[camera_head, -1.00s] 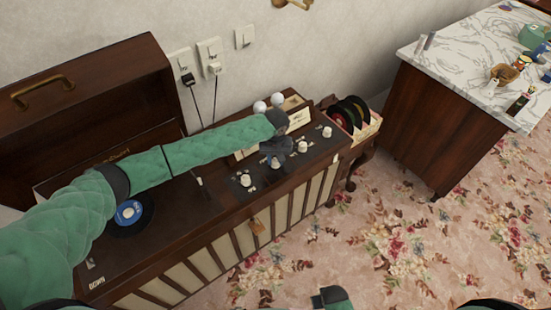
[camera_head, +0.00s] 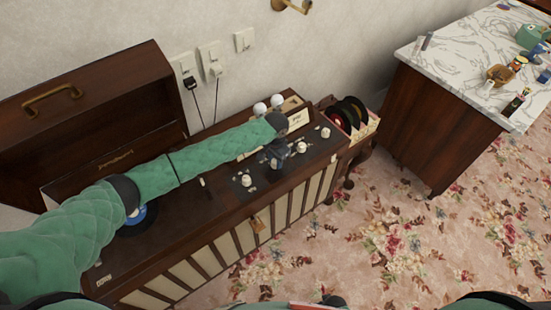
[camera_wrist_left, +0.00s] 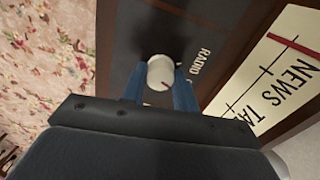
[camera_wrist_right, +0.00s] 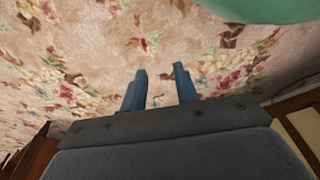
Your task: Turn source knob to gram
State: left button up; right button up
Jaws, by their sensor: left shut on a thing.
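The source knob (camera_wrist_left: 158,70) is a small white knob with a dark mark on its face, on the dark control panel of the record console (camera_head: 225,222). The word RADIO is printed beside it in the left wrist view; no gram label can be read. My left gripper (camera_head: 275,160) reaches across the console from the left, its blue fingers closed on both sides of this knob. In the head view the gripper largely hides the knob. My right gripper (camera_wrist_right: 160,70) is open and empty, with only flowered carpet beyond its fingers.
White knobs (camera_head: 247,180) (camera_head: 301,147) stand on either side of the held one. A blue-labelled record (camera_head: 140,217) lies on the turntable, partly behind my arm. A record rack (camera_head: 352,120) stands at the console's right end. A marble-topped cabinet (camera_head: 465,45) is farther right.

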pick_arm(q)
jog(key=shift+m, duration=0.8)
pick_arm(e)
jog(key=shift+s+d+f, duration=0.15)
jog(key=shift+s+f, duration=0.1)
jog(key=shift+f, duration=0.05)
jog(key=shift+s+d+f, duration=0.1)
pick_arm(q)
jog(key=o, duration=1)
pick_arm(e)
jog(key=shift+w, duration=0.2)
jog(key=shift+a, duration=0.2)
